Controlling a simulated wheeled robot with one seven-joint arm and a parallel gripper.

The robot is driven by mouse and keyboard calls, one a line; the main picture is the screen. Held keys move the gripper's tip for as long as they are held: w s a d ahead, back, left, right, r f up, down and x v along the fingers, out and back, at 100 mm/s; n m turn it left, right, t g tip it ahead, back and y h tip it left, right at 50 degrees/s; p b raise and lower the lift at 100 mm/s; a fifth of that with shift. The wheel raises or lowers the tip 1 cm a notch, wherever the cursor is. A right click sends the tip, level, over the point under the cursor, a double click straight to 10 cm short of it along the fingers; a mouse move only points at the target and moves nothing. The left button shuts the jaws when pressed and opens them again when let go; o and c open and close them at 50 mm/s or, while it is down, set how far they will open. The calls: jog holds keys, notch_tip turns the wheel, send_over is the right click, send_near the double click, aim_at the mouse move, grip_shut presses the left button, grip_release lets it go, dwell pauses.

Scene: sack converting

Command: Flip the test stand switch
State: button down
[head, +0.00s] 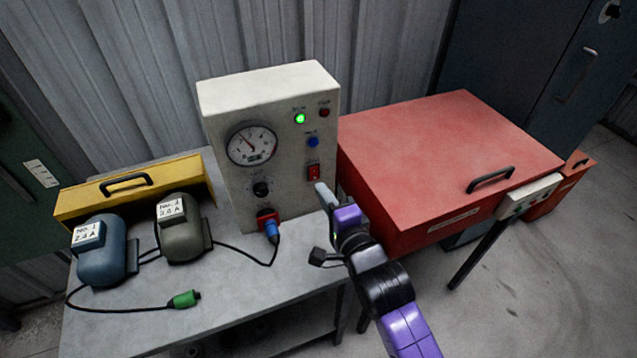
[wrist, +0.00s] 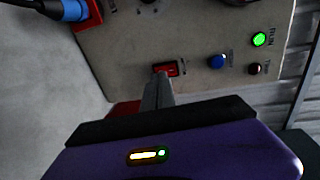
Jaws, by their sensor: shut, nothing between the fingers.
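The test stand (head: 222,100) is a pale box with a round gauge, a knob, lamps and a red rocker switch (head: 314,172) low on its right side. The green lamp (head: 300,118) is lit. My gripper (head: 322,190) is shut and empty, with its tip just below the switch in the head view. In the wrist view the closed fingers (wrist: 158,88) reach to the red switch (wrist: 167,69) and hide part of it. I cannot tell whether they touch it. The lit green lamp (wrist: 260,39) and a blue button (wrist: 217,61) also show there.
A blue plug (head: 271,230) sits in the stand's red socket. A blue motor (head: 101,252) and a grey-green motor (head: 181,230) stand on the bench, with a loose green plug (head: 185,299). A red cabinet (head: 440,160) stands close at the right.

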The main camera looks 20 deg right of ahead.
aim_at(313, 179)
jog(key=shift+w+f, duration=0.2)
jog(key=shift+w, duration=1.35)
jog(key=shift+f, duration=0.15)
jog(key=shift+w+f+t+b, duration=0.2)
jog(key=shift+t+b, duration=0.1)
jog(key=shift+b, duration=0.9)
jog(key=shift+w+t+b, duration=0.15)
jog(key=shift+t+b, duration=0.15)
jog(key=shift+b, duration=0.55)
jog(key=shift+w, duration=0.1)
